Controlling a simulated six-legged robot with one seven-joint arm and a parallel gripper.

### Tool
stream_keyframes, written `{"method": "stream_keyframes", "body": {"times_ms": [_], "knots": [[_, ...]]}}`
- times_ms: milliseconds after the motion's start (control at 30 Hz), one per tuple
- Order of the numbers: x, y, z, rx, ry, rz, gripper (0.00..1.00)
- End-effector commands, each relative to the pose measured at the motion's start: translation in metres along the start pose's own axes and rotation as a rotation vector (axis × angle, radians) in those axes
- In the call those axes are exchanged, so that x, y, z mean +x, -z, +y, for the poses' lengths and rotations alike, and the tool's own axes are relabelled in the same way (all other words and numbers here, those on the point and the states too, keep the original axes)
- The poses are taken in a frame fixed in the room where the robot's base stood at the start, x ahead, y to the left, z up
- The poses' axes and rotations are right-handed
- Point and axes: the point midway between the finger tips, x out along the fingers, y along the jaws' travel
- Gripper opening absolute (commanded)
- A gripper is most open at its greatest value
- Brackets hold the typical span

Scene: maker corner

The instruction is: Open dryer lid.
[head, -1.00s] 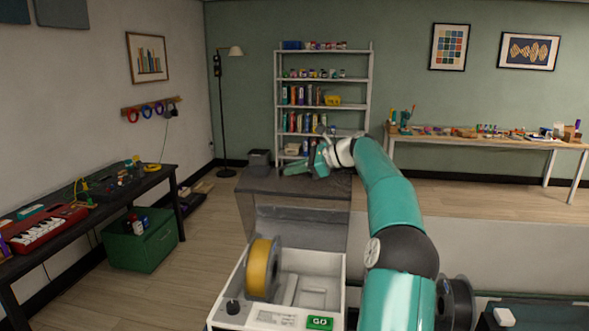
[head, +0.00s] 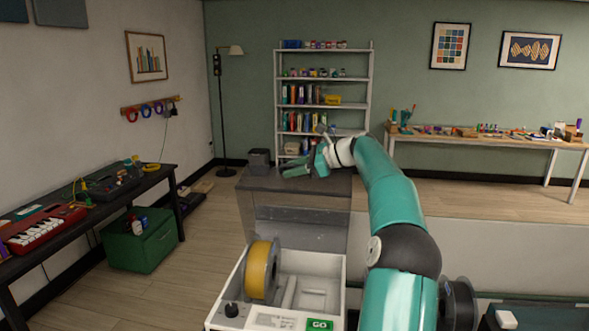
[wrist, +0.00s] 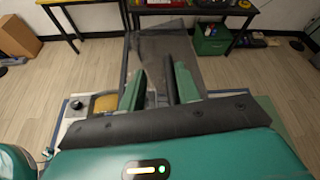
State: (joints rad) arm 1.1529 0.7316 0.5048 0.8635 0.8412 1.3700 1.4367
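The filament dryer (head: 325,267) is a white box at the bottom centre of the head view, with a yellow spool (head: 262,270) inside. Its smoky see-through lid (head: 300,222) stands raised at the back, and the interior is exposed from above. The lid also shows in the wrist view (wrist: 165,45), beyond my fingers. My gripper (head: 296,168) is near the lid's upper edge in the head view. In the wrist view its two green fingers (wrist: 160,88) are apart, with nothing clearly held between them. I cannot tell whether a finger touches the lid.
A green GO button (head: 319,325) and a dark knob (head: 232,309) are on the dryer's front. A dark desk with a red keyboard (head: 40,228) stands left, above a green crate (head: 140,243). A shelf (head: 324,100) and a long bench (head: 480,140) stand behind. Wooden floor is open between.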

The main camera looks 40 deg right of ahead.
Motion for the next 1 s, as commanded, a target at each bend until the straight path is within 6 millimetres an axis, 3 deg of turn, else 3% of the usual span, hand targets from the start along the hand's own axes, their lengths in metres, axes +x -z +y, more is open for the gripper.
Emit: {"method": "stream_keyframes", "body": {"times_ms": [267, 800, 1000], "knots": [[-0.008, 0.000, -0.002, 0.000, 0.002, 0.000, 0.33], [-0.115, 0.001, -0.001, 0.000, 0.002, 0.001, 0.33], [-0.136, 0.000, -0.001, -0.001, 0.001, 0.000, 0.33]]}}
